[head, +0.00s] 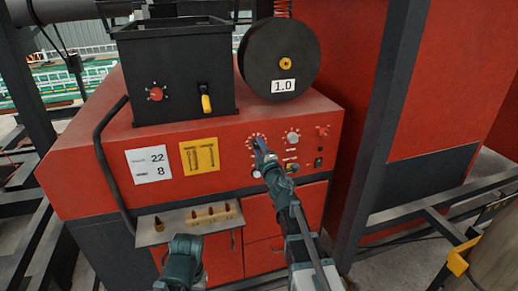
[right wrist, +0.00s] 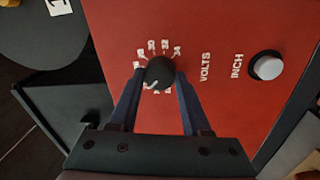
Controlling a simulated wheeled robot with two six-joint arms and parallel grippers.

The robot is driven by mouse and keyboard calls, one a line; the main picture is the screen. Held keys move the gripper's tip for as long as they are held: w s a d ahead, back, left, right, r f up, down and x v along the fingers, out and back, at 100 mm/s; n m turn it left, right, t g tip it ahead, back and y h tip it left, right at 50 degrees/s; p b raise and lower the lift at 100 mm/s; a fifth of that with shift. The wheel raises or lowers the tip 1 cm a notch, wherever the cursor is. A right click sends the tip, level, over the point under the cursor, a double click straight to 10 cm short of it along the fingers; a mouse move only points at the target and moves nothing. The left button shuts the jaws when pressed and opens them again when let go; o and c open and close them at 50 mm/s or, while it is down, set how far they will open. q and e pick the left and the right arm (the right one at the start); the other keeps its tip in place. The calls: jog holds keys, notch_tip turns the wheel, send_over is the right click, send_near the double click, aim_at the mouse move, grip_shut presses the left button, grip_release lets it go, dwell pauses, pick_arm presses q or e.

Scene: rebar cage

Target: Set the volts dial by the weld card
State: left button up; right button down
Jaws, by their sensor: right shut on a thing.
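The white weld card (head: 151,164) is on the red welder's front and shows 22 and 8. The volts dial is a black round knob (right wrist: 160,72) in a ring of white numbers, beside the word VOLTS. My right gripper (head: 260,144) is at this dial on the panel, largely covering it in the head view. In the right wrist view its two blue fingers (right wrist: 158,84) are shut on the knob, one on each side. The knob's white mark points to the lower left there; the number at it is too small to read.
A white button (right wrist: 268,67) marked INCH is beside the dial. Other knobs (head: 292,137) and a switch are right of my gripper. A black box (head: 172,75) and a spool (head: 279,60) marked 1.0 stand on top. A shelf (head: 190,222) holds several small pieces.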

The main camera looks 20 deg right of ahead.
dwell(0.5)
jog(key=shift+c, duration=1.8)
grip_release()
